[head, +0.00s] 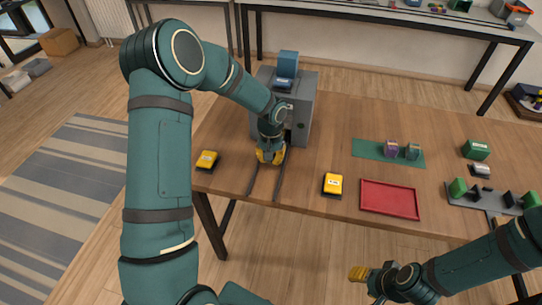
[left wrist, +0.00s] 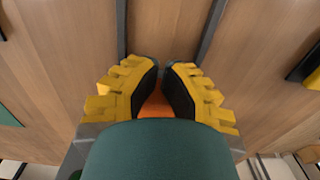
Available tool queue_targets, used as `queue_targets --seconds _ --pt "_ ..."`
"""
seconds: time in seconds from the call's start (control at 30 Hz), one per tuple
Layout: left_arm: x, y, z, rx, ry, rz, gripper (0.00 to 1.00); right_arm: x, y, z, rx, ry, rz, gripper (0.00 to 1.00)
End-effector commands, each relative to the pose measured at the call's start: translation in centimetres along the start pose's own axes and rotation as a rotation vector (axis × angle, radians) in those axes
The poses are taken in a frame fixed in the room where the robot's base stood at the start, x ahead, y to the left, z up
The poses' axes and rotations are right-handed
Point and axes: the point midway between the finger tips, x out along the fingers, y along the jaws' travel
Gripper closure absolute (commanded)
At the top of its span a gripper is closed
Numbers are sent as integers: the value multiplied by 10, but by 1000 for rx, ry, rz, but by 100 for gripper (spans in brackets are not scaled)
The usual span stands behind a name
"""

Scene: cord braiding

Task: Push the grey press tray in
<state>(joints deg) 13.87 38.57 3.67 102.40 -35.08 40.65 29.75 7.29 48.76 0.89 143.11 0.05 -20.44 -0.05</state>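The grey press (head: 311,82) is a box with a blue block (head: 287,66) on top, standing at the back left of the table. Two dark rails (head: 280,182) run from its front to the table's near edge. The rails also show in the left wrist view (left wrist: 121,30). My left gripper (head: 268,158) is low over the rails, in front of the press. In the left wrist view its fingertips (left wrist: 160,65) nearly meet, and I see nothing gripped between them. I cannot make out the press tray; the gripper and arm cover the press front. My right gripper (head: 358,274) is off the table's near edge.
Yellow-and-black blocks stand left (head: 207,160) and right (head: 333,185) of the rails. A red tray (head: 390,200), a green mat (head: 368,149) with two small boxes, a green box (head: 476,150) and a grey rack (head: 468,200) lie to the right.

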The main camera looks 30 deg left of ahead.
Motion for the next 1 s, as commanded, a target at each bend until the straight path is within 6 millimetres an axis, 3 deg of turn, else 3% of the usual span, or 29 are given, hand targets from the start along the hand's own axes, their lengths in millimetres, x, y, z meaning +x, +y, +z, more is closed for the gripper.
queue_targets --seconds 1.0 --pt "0 0 -11 1 2 0 100 -1 0 0 0 0 0 53"
